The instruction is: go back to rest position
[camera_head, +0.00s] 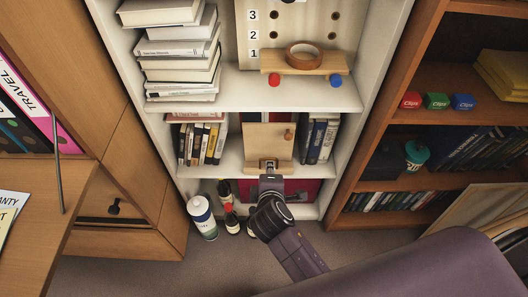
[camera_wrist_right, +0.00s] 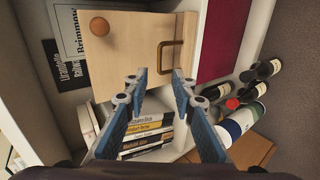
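My right gripper (camera_head: 268,178) reaches into the lower part of the white shelf, in front of a light wooden panel (camera_head: 262,140) with a round brown knob (camera_head: 289,134) and a bar-shaped handle. In the right wrist view my right gripper (camera_wrist_right: 160,76) is open, its two blue fingers apart with nothing between them. The fingertips are close to the handle (camera_wrist_right: 172,55) and the wooden panel (camera_wrist_right: 130,50); I cannot tell whether they touch. My left gripper is not in view.
Books (camera_head: 203,141) stand left of the panel, more books (camera_head: 318,140) right. Bottles (camera_head: 231,220) and a white canister (camera_head: 202,216) are below. A tape roll (camera_head: 303,56) lies on a wooden piece above. A brown bookcase (camera_head: 395,140) is right, a desk (camera_head: 50,215) left.

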